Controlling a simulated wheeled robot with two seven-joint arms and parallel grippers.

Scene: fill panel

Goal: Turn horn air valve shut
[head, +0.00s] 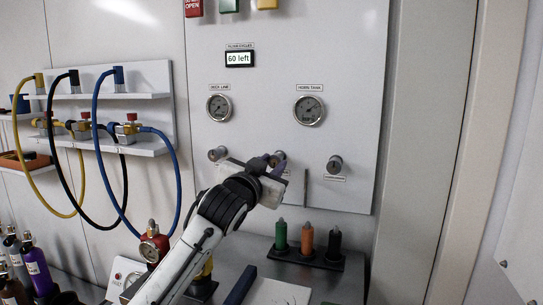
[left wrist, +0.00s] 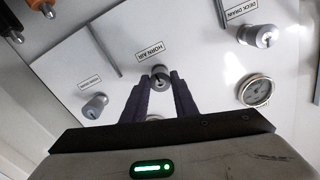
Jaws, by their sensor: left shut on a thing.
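The horn air valve (left wrist: 160,76) is a small grey round knob in the middle of the white panel (head: 260,90), next to a label reading HORN AIR in the left wrist view. My left gripper (left wrist: 160,88) is shut on it, with one dark finger on each side of the knob. In the head view my left gripper (head: 275,168) reaches up to the panel from below and covers most of the middle knob. The knob's exact turned angle is hard to read. My right gripper is in neither view.
The deck drain knob (left wrist: 258,36) and a third knob (head: 334,164) flank the valve. Two gauges (head: 219,107) (head: 308,110) sit above. Capped bottles (head: 306,240) stand in a dark rack below. Coloured hoses (head: 110,150) hang at left. A display (head: 239,59) reads 60 left.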

